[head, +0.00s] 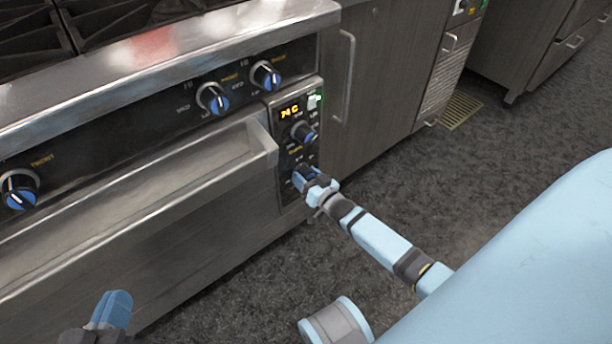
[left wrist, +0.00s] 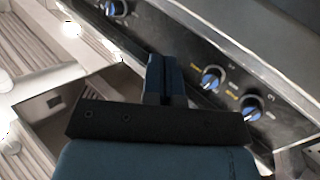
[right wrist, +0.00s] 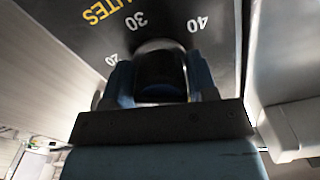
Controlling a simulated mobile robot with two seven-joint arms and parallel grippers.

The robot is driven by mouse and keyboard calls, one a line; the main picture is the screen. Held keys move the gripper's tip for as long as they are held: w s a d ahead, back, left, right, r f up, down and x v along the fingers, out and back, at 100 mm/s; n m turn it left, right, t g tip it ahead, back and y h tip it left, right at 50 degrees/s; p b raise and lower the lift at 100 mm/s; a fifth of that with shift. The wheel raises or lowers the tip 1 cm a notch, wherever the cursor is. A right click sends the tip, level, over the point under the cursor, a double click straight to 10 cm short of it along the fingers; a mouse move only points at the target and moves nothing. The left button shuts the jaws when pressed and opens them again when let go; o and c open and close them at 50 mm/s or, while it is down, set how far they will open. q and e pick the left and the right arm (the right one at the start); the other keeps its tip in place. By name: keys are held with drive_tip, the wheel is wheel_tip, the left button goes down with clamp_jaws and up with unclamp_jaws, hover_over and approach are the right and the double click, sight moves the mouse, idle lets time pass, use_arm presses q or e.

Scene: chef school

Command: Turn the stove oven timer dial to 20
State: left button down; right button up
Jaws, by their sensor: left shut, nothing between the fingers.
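The timer dial (right wrist: 160,80) is a dark round knob low on the oven's control panel (head: 289,112). In the right wrist view it sits between the fingers of my right gripper (right wrist: 160,88), one finger against each side. The printed marks 20, 30 and 40 and part of "MINUTES" show around it; its pointer cannot be read. In the head view my right gripper (head: 310,180) covers most of this dial. My left gripper (head: 115,305) is shut and empty, low in the head view, apart from the stove front.
Burner knobs (head: 213,98) line the stove front. The oven door handle (head: 262,145) juts out left of the panel. The floor to the right is clear.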

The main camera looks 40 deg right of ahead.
drive_tip(key=o, duration=0.3)
drive_tip(key=shift+s, duration=0.2)
use_arm(q)
wheel_tip(320, 180, up, 7)
drive_tip(key=t+p, duration=0.2)
drive_tip(key=p, duration=0.2)
drive_tip(key=shift+a+r+n+t+p, duration=0.15)
drive_tip(key=shift+a+n+t+p, duration=0.15)
drive_tip(key=shift+t+p, duration=0.1)
use_arm(e)
drive_tip(key=s+d, duration=0.1)
drive_tip(key=s, duration=1.2)
drive_tip(key=shift+s, duration=0.2)
use_arm(q)
drive_tip(key=shift+w, duration=0.1)
